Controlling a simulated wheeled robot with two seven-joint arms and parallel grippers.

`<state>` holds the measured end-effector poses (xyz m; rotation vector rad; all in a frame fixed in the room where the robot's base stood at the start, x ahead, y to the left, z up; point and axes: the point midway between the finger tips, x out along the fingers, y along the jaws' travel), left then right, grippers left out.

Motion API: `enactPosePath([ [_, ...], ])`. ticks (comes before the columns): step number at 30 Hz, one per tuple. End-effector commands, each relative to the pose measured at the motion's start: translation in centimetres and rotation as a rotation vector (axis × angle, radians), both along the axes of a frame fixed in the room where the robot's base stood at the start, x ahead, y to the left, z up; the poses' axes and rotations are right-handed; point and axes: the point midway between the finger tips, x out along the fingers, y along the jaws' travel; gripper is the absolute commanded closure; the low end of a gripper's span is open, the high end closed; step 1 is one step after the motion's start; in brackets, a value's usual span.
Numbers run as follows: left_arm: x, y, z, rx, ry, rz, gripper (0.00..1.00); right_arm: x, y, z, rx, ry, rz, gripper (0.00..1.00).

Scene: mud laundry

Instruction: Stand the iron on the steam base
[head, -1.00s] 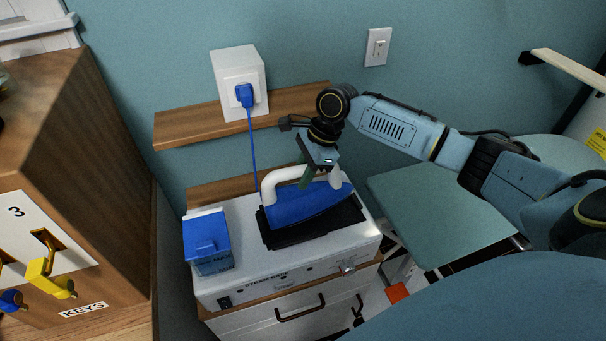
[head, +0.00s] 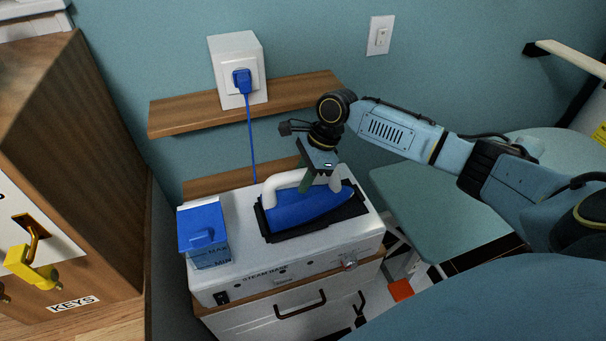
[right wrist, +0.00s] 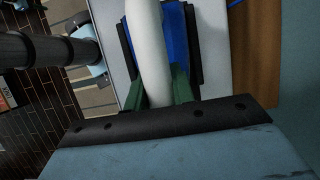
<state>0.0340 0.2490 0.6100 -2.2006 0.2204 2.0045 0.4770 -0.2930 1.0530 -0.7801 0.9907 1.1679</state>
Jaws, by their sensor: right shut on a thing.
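The blue iron (head: 308,208) with a white handle (head: 284,182) is at the black rest pad (head: 352,209) on top of the white steam base (head: 240,281). It lies roughly level, its length across the pad; whether it touches the pad all over I cannot tell. My right gripper (head: 318,180) is shut on the white handle from above. In the right wrist view the handle (right wrist: 150,55) runs between the green fingers (right wrist: 160,95), with the blue body (right wrist: 175,40) beyond it. My left gripper is not in view.
A blue-lidded water tank (head: 204,235) sits at the base's left end. A blue plug (head: 242,82) and cord are at the wall socket above a wooden shelf (head: 180,118). A wooden key cabinet (head: 95,150) stands left. A teal ironing board (head: 435,215) lies right.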

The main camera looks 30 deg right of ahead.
Motion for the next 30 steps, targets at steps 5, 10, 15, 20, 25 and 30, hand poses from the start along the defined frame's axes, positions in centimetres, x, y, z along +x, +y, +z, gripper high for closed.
enactPosePath([
  [5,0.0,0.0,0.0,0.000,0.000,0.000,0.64,0.2,0.1,0.4,0.005,-0.010,-0.001,0.68],
  [10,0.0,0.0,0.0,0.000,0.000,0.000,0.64,0.1,0.0,0.2,0.002,-0.005,-0.001,0.50],
  [15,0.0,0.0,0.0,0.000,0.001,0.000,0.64,-0.2,0.0,-0.3,-0.003,0.008,0.001,0.50],
  [20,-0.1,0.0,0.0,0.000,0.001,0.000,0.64,-0.2,-0.2,0.3,-0.002,0.005,0.001,0.50],
  [25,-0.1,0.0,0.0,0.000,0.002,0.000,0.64,-0.3,-1.3,3.0,-0.002,-0.002,0.000,0.50],
  [30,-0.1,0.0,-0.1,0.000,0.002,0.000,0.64,-0.5,-2.7,6.7,0.000,-0.004,-0.001,0.50],
])
